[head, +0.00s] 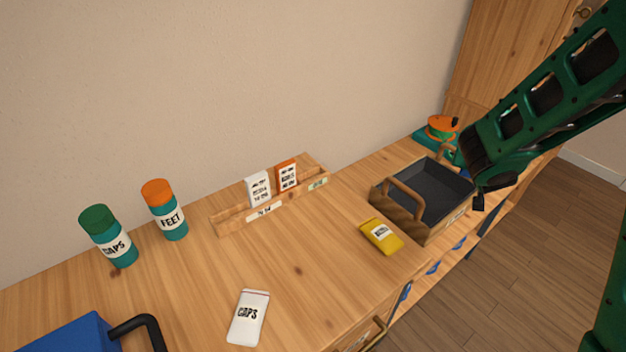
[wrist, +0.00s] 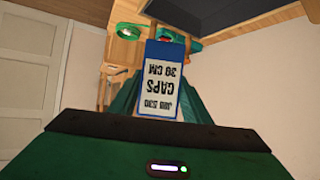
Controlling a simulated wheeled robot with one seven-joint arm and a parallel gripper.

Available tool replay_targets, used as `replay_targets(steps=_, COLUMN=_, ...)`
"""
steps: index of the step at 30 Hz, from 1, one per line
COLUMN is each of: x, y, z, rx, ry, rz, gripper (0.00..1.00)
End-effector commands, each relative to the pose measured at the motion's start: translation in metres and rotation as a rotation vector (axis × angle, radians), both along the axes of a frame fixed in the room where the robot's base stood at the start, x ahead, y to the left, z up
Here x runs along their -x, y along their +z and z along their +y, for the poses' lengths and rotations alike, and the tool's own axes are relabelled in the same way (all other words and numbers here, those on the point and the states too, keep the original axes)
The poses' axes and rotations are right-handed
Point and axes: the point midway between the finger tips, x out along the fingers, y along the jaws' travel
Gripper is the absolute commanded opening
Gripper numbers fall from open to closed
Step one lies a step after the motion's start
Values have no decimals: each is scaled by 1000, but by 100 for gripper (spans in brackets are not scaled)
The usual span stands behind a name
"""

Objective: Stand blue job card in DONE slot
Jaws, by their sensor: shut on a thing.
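The blue-edged job card (wrist: 161,80) has a white face that reads JOB 530, CAPS, 30 CM, upside down in the wrist view. My gripper (wrist: 158,108) is shut on it, with green fingers on both sides. In the head view my gripper (head: 484,192) hangs at the right, by the dark tray's right side, and the card cannot be made out there. The wooden card rack (head: 236,221) stands at the back middle, apart from my gripper. It holds an upright white card (head: 259,189) and an orange card (head: 287,176). Its front labels, one white and one green, are too small to read surely.
A handled wooden tray (head: 407,219) lies between my gripper and the rack. A yellow pouch (head: 381,236) and a white CAPS pouch (head: 248,318) lie in front. CAPS (head: 109,238) and FEET (head: 166,212) jars stand left. The counter's middle is clear.

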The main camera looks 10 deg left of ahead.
Motion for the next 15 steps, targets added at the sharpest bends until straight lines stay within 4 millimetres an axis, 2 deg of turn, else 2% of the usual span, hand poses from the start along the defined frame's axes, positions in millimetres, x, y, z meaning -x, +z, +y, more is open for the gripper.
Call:
replay_targets(steps=4, x=-1, y=-1, z=0, rx=1, ry=8, rz=0, gripper=22)
replay_targets(steps=8, x=-7, y=-6, z=32, rx=-1, ry=84, rz=1, gripper=22)
replay_targets(steps=11, x=-13, y=-9, z=77, rx=-1, ry=192, rz=-1, gripper=22)
replay_targets(steps=15, x=-17, y=-7, z=155, rx=-3, ry=381, rz=-4, gripper=22)
